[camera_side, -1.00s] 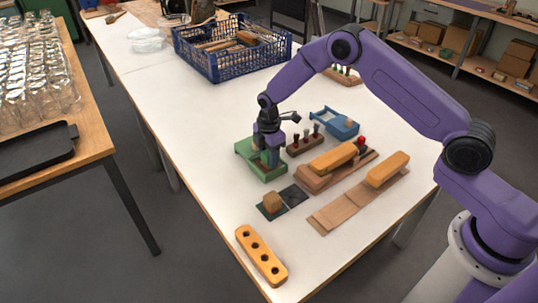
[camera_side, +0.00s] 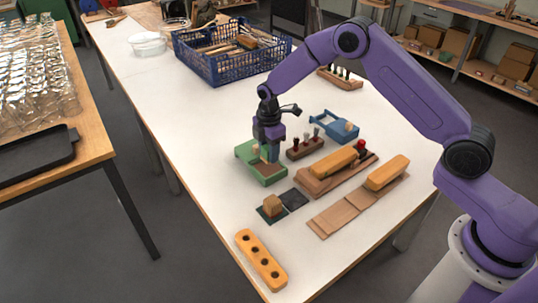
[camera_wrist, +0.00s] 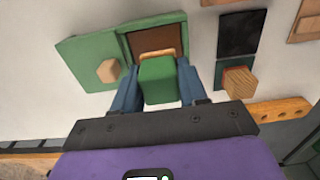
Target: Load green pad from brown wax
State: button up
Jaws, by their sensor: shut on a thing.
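My gripper (camera_wrist: 160,88) is shut on a green pad (camera_wrist: 160,82), a block held between its two blue fingers in the wrist view. In the side view my gripper (camera_side: 270,155) points down over the green tray (camera_side: 247,153). The brown wax (camera_wrist: 153,40) lies in a framed recess of that tray. The pad covers the near part of the wax in the wrist view. Whether the pad touches the wax I cannot tell. The wax also shows in the side view (camera_side: 268,170), in front of the fingers.
A wooden block (camera_wrist: 108,70) stands on the tray's left part. Another wooden block (camera_side: 273,206) stands on a dark pad, next to a black tile (camera_side: 295,198). A dark wooden rack (camera_side: 305,148), a blue holder (camera_side: 336,126) and orange brush bodies (camera_side: 334,160) stand to the right.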

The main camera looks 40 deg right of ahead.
jog(key=shift+r, duration=1.7)
